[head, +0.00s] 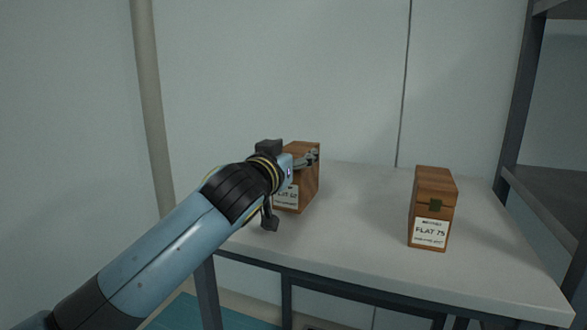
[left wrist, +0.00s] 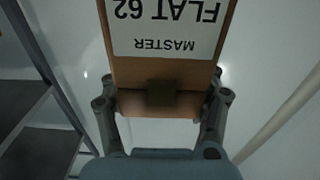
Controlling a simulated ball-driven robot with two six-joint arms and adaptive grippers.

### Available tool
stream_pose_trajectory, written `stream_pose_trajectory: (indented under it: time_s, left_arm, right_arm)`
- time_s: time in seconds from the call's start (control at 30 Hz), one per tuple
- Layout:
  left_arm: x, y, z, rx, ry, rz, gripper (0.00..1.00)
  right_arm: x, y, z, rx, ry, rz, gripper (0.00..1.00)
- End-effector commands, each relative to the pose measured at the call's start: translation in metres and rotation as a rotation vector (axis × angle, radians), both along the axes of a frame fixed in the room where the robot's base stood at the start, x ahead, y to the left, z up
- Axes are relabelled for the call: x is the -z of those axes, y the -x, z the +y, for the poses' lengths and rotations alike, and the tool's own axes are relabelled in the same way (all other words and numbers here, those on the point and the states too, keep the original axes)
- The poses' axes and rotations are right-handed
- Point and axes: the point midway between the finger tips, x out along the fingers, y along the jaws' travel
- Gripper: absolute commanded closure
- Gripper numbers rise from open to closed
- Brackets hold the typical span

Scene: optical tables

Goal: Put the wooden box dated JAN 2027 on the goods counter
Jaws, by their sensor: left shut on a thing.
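A wooden box (head: 307,186) with a white label reading FLAT 62 stands upright at the left of the pale table (head: 361,236). My left gripper (head: 292,187) is shut on this box, with a finger on each side. In the left wrist view the box (left wrist: 160,73) fills the space between the fingers, and its label reads MASTER, FLAT 62, upside down. I cannot tell whether its base touches the table. A second wooden box (head: 435,192), labelled FLAT 75, stands on the table to the right. No date is readable on either box. My right gripper is out of view.
A dark metal shelf rack (head: 515,110) stands at the right, behind the table. A pale vertical pipe (head: 150,100) runs up the wall at the left. The tabletop between the two boxes is clear.

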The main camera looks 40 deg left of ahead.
Motion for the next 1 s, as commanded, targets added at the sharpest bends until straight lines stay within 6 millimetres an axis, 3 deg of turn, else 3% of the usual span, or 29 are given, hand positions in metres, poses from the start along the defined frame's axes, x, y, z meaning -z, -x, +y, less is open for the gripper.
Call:
stream_pose_trajectory:
  time_s: [0.13, 0.47, 0.5, 0.67, 1.0]
  left_arm:
    - [0.023, 0.000, 0.000, 0.001, -0.001, 0.000, 0.98]
    - [0.024, 0.000, 0.000, 0.001, -0.001, -0.002, 0.98]
    - [0.025, 0.000, 0.000, 0.000, -0.001, 0.001, 0.36]
    - [0.025, 0.000, 0.000, 0.000, -0.001, 0.001, 0.15]
    - [0.021, 0.000, 0.000, 0.000, -0.001, 0.000, 0.14]
  right_arm:
    - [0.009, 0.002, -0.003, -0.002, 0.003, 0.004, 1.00]
    - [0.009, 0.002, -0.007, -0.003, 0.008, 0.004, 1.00]
    - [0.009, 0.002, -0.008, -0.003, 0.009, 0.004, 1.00]
    - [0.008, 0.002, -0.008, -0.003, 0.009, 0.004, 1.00]
    - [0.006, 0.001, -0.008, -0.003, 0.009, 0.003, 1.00]
